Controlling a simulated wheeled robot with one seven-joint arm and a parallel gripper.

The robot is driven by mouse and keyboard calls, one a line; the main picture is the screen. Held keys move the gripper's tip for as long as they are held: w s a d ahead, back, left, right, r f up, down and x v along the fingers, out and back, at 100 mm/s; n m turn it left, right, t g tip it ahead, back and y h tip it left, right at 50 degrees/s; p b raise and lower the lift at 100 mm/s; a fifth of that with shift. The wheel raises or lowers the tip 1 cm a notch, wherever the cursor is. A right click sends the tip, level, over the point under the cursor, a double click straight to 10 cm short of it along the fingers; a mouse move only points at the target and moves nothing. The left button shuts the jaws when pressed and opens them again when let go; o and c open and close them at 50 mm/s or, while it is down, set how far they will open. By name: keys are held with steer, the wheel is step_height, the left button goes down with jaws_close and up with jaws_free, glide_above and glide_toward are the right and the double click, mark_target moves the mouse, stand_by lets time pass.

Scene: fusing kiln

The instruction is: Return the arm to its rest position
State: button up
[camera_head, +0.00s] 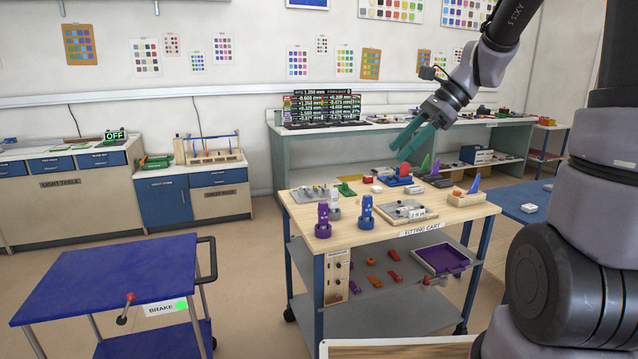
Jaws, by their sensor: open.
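My gripper (413,138) shows right of centre, raised above the fitting cart (455,213). Its two green fingers point down and to the left. They are parted and nothing shows between them. My arm comes in from the upper right, and its lower links fill the right edge of the picture. The fingers appear apart from the things on the cart, though the exact height is hard to tell.
A blue cart (110,272) stands at lower left. Benches line the back wall. A blue table (520,205) is at right. Open floor lies between the carts.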

steer(key=s+d+r+n+t+h, duration=0.3)
steer(key=s+r+n, duration=0.1)
steer(key=s+n, duration=0.2)
steer(key=s+d+r+n+t+h, duration=0.3)
steer(key=s+n, duration=0.3)
steer(key=s, duration=0.2)
steer(key=shift+s+r+n, duration=0.2)
steer(key=shift+r+n, duration=0.2)
steer(key=shift+r, duration=0.1)
